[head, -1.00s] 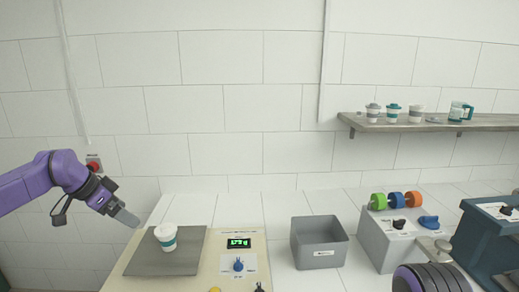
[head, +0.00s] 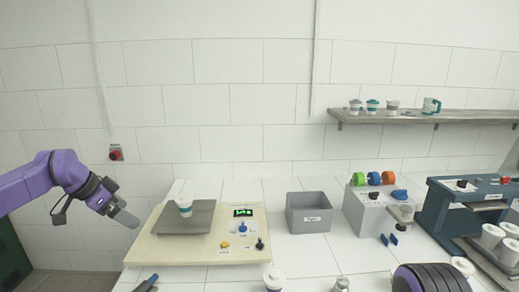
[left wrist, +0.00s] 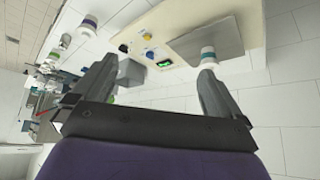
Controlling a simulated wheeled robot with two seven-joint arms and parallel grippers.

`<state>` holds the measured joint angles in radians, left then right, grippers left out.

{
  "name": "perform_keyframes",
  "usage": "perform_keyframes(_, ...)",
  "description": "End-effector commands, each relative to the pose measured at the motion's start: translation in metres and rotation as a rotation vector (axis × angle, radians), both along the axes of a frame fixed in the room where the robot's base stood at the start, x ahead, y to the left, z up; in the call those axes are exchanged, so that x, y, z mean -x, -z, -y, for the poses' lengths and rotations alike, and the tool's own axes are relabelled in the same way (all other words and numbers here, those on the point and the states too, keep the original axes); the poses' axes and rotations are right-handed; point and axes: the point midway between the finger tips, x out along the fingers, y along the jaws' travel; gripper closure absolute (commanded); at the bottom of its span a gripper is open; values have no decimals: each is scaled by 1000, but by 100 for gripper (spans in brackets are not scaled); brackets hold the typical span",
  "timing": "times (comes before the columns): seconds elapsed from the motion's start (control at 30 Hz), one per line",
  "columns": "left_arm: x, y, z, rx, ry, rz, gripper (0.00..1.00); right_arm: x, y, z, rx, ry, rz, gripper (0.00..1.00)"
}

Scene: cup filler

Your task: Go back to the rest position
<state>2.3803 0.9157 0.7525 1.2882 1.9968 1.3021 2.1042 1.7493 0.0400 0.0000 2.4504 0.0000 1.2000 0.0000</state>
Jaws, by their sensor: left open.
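My left gripper (head: 127,217) hangs at the left of the head view, left of the scale board and apart from everything. It is open and empty; its two spread fingers also show in the left wrist view (left wrist: 158,95). A white cup with a teal band (head: 184,207) stands on the grey plate (head: 203,226) of the scale. The cup also shows in the left wrist view (left wrist: 208,55), beyond one finger. At the bottom right of the head view is a dark ribbed part of mine; my right gripper does not show.
The cream scale board (head: 165,257) has a lit green display (head: 243,212) and knobs. A grey bin (head: 309,222) and a grey machine with coloured rolls (head: 373,211) stand to the right. A shelf (head: 450,117) holds several cups. A red button (head: 116,153) is on the wall.

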Motion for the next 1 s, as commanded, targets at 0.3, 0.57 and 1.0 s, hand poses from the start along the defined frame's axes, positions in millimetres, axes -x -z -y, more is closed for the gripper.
perform_keyframes(0.3,-3,8,-8,-222,265,110,0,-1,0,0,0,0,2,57)
perform_keyframes(0.57,9,63,-15,-727,831,137,0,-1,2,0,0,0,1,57)
perform_keyframes(1.0,143,368,50,885,-2288,206,0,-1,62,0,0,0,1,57)
